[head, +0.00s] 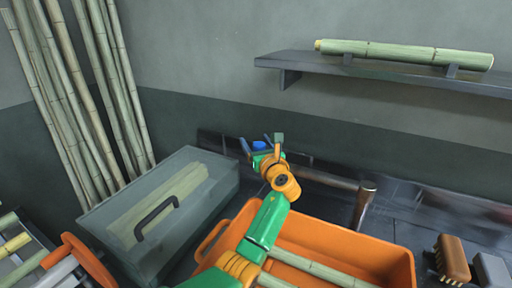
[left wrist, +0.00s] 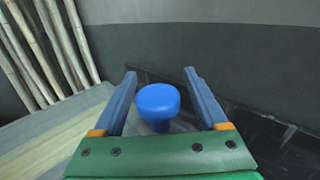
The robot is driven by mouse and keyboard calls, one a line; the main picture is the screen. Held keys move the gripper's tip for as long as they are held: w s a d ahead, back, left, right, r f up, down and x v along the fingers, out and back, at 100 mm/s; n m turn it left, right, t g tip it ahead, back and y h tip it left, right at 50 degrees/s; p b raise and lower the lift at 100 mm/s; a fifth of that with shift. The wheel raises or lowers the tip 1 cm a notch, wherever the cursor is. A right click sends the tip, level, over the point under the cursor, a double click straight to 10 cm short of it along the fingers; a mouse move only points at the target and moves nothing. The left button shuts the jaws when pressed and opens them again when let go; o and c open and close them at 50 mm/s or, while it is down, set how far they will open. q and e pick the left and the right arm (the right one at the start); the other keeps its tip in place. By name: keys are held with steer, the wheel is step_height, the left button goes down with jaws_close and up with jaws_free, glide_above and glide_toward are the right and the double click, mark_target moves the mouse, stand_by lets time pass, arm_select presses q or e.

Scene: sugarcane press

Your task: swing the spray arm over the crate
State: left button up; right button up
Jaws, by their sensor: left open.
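The orange crate (head: 345,240) stands at the lower middle of the head view, with pale green cane lengths in it. A dark brown bar (head: 325,178), which looks like the spray arm, runs behind the crate from a post at right toward my left gripper. A blue knob (head: 259,145) shows at my gripper; its join to the bar is hidden. My left gripper (left wrist: 160,72) is open. In the left wrist view its blue fingers stand on either side of the blue knob (left wrist: 158,100), with gaps on both sides. My right gripper is not in view.
A grey lidded box (head: 165,210) with a dark handle stands left of the crate. Cane poles (head: 85,90) lean on the wall at left. A wall shelf (head: 390,72) holds a cane length. Brushes (head: 453,258) lie right of the crate.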

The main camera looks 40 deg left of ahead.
arm_select(q)
steer(key=shift+s+r, duration=0.1)
steer(key=shift+s+d+r, duration=0.1)
steer(key=shift+d, duration=0.05)
steer(key=c, duration=0.3)
jaws_close()
stand_by(0.8)
